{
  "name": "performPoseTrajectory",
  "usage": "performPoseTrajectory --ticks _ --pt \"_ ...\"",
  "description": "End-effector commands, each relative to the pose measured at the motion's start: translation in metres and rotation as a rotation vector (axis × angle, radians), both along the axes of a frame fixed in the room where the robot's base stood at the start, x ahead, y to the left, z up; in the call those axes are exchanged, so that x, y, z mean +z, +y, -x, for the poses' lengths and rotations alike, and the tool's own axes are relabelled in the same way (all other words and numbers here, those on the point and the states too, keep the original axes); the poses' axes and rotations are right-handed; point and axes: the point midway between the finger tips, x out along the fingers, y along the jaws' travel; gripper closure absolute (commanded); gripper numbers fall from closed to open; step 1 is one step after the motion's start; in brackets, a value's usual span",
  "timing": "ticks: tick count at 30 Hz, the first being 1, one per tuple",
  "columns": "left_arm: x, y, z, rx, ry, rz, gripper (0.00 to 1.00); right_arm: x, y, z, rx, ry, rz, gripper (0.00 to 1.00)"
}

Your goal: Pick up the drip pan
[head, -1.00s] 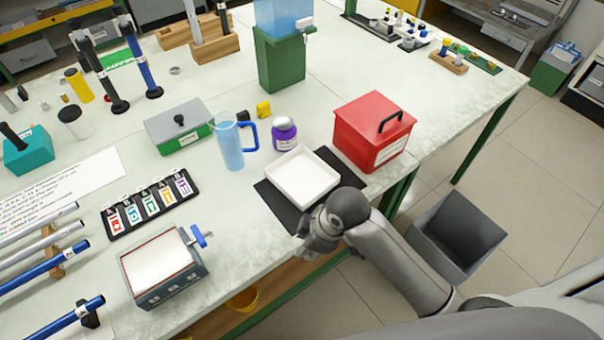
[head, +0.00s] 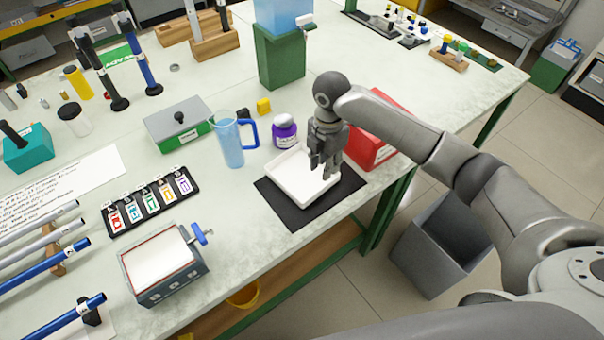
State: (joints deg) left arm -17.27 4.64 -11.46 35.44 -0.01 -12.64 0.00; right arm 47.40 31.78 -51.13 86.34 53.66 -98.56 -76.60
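The drip pan, a white shallow square tray (head: 290,188), lies on a black mat (head: 330,203) near the table's right front edge. My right gripper (head: 322,170) reaches down from above over the pan's right part. Its fingers point downward and hide part of the pan's right side. I cannot tell whether the fingers touch the pan, nor whether they are open or shut. My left gripper is not in view.
A red box (head: 372,150) stands right behind my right arm. A purple-labelled jar (head: 284,133) and a blue jug (head: 230,140) stand just behind and left of the pan. A grey bin (head: 440,245) is on the floor beyond the table edge.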

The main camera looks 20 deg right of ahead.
Motion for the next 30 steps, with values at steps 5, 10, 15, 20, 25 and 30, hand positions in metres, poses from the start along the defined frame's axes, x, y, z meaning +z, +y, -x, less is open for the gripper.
performPoseTrajectory --ticks 5,10,15,20,25,30 --pt "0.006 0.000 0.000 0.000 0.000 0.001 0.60 -0.029 0.001 0.001 -0.001 0.003 -0.001 0.71" --pt "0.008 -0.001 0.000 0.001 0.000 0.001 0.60 -0.042 0.001 0.002 -0.001 0.001 0.000 0.71" --pt "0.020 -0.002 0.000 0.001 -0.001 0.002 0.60 -0.061 0.002 0.005 -0.001 0.005 -0.001 0.71" --pt "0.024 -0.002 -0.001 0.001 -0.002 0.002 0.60 -0.085 0.002 0.005 -0.002 0.001 0.000 0.71" --pt "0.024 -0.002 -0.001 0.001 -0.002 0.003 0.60 -0.094 0.002 0.005 0.000 -0.001 0.000 0.71" --pt "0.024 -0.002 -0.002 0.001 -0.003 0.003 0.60 -0.094 0.002 0.005 0.000 -0.001 0.000 0.71"
